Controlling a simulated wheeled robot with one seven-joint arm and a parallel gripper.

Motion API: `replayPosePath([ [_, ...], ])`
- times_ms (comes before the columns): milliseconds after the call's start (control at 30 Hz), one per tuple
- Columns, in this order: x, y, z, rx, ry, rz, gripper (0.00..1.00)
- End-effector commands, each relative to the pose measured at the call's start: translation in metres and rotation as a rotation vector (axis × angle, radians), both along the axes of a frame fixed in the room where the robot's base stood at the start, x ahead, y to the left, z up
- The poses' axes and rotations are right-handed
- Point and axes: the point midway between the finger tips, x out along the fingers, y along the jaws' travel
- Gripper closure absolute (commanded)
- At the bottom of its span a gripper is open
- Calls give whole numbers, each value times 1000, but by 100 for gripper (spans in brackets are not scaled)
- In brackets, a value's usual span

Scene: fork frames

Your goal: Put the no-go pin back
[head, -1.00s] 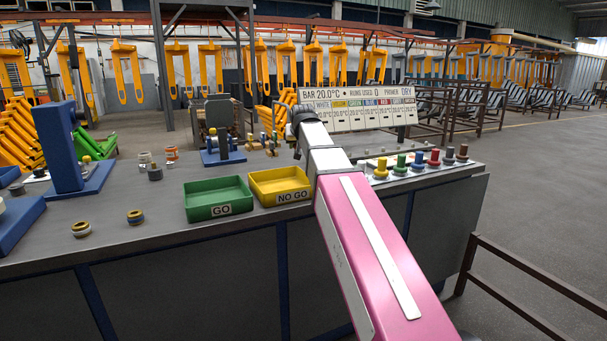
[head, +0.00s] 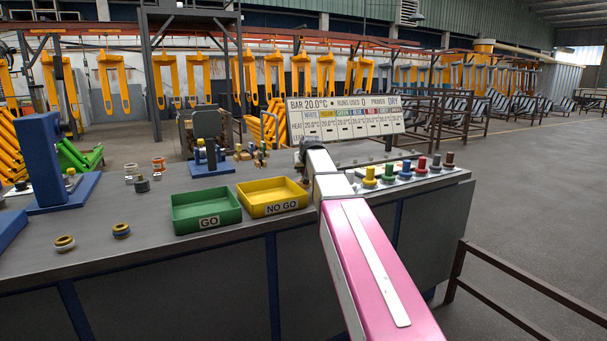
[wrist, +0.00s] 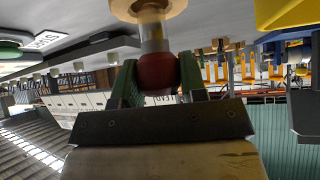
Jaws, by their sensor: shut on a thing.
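In the wrist view my gripper (wrist: 157,82) has its green-lined fingers shut on the dark red knob (wrist: 158,70) of a pin. The pin's pale metal shaft (wrist: 153,36) runs from the knob to a brass-coloured round piece (wrist: 150,8) at the top edge. I cannot tell whether the shaft sits in that piece or only lines up with it. No label shows on the pin. In the head view the gripper and pin are hidden behind my arm's end, near the bench's back. The yellow NO GO tray (head: 271,209) stands left of my arm and looks empty.
The green GO tray (head: 206,224) stands beside the yellow one. Several small brass-topped pieces (head: 245,153) and a blue stand (head: 211,166) are behind. A sign board (head: 345,118) rises behind my arm. Coloured knobs (head: 420,165) line the right. Two rings (head: 121,231) lie front left.

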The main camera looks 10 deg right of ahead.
Motion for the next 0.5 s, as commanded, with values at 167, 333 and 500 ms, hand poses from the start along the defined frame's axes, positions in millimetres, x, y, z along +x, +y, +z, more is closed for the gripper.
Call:
replayPosePath([
  [167, 0, 0, -20, 0, 0, 0, 88],
  [333, 0, 0, -20, 0, -1, 0, 88],
  [500, 0, 0, -23, 0, 0, 0, 88],
])
